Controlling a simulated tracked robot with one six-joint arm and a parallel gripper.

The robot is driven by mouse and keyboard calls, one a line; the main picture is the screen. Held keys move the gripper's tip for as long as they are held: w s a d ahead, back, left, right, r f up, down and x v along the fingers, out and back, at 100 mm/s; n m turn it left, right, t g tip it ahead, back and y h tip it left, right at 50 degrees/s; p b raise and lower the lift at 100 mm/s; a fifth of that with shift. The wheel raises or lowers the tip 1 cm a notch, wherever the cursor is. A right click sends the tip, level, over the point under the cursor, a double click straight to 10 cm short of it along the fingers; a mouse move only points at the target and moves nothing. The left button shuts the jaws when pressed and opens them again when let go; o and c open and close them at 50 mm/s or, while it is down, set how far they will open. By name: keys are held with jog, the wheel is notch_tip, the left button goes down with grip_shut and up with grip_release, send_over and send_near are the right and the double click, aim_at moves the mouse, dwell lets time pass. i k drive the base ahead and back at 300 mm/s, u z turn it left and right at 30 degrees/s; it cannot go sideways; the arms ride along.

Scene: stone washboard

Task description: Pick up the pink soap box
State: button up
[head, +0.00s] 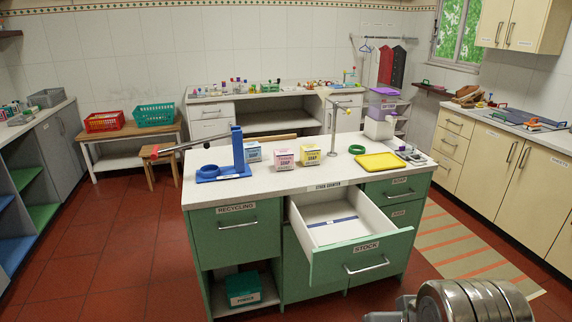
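The pink soap box (284,158), labelled SOAP, stands upright on the white top of the green counter (260,182). A blue-and-white box (253,151) stands just left of it and a little further back. A yellow soap box (310,155) stands close on its right. Nothing holds the pink box, and its front face is in clear view. Grey ribbed metal parts of my arm show at the bottom right, well away from the box. My gripper's fingers do not show.
The STOCK drawer (348,235) is open below the boxes and sticks out toward me. A blue stand (238,155) with a rod rises left of the boxes. A metal post (333,130), green ring (356,149) and yellow tray (380,161) are on the right.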

aim_at(284, 158)
jog(key=u, duration=0.25)
jog(key=i, duration=0.9)
jog(key=u, duration=0.75)
jog(key=i, duration=1.25)
jog(key=u, duration=0.1)
